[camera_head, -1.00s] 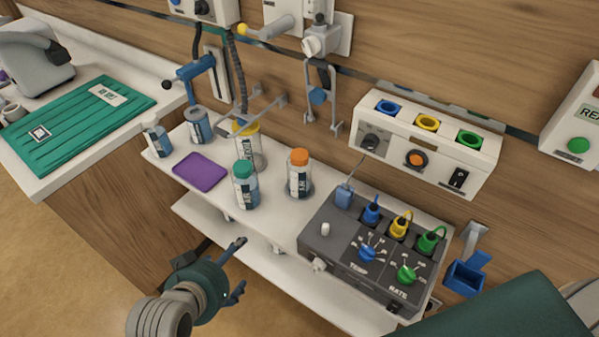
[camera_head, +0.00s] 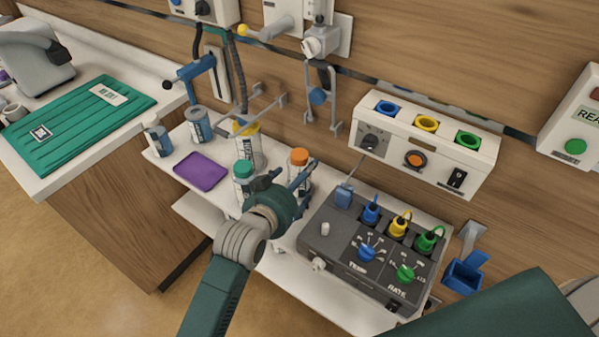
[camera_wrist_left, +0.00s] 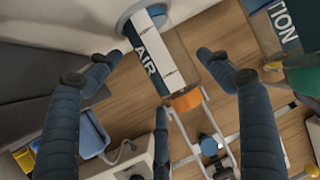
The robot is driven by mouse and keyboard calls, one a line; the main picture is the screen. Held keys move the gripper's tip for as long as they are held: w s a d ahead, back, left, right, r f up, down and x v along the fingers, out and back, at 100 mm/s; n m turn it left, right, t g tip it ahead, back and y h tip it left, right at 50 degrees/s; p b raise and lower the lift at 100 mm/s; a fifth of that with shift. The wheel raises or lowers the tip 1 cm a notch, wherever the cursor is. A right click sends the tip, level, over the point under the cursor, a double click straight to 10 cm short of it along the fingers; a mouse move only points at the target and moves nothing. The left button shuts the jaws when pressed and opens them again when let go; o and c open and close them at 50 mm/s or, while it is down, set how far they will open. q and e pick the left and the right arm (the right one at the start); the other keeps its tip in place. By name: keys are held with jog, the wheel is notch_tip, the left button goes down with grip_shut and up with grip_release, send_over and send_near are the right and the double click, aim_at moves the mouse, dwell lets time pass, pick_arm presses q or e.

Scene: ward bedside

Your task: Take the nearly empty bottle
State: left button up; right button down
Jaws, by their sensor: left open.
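An orange-capped bottle (camera_head: 299,157) stands on the white shelf, partly hidden behind my left gripper (camera_head: 288,178). In the left wrist view this bottle (camera_wrist_left: 158,58) carries an "AIR" label and lies in line with the gap between the open fingers (camera_wrist_left: 157,62). A little blue shows near its base; I cannot tell its fill surely. A green-capped bottle (camera_head: 243,170) stands just left of the gripper, partly covered. It shows at the right edge of the left wrist view (camera_wrist_left: 286,25). A yellow-capped bottle (camera_head: 247,145) stands behind. My right gripper is not in view.
A grey control box (camera_head: 335,247) with knobs and plugs sits close on the right. A purple pad (camera_head: 201,172), a blue-grey canister (camera_head: 198,126) and a small bottle (camera_head: 157,138) are on the left. Rail brackets (camera_head: 322,105) hang on the wall behind.

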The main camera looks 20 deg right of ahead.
pick_arm(q)
jog(key=x, duration=0.3)
jog(key=shift+w+d+f, duration=0.1)
jog(key=shift+w+d, duration=0.05)
jog(key=shift+w+d+f, duration=0.15)
jog(key=shift+w, duration=0.05)
jog(key=shift+s, duration=0.1)
jog(key=shift+c, duration=0.5)
jog(key=c, duration=0.9)
jog(key=shift+p, duration=0.3)
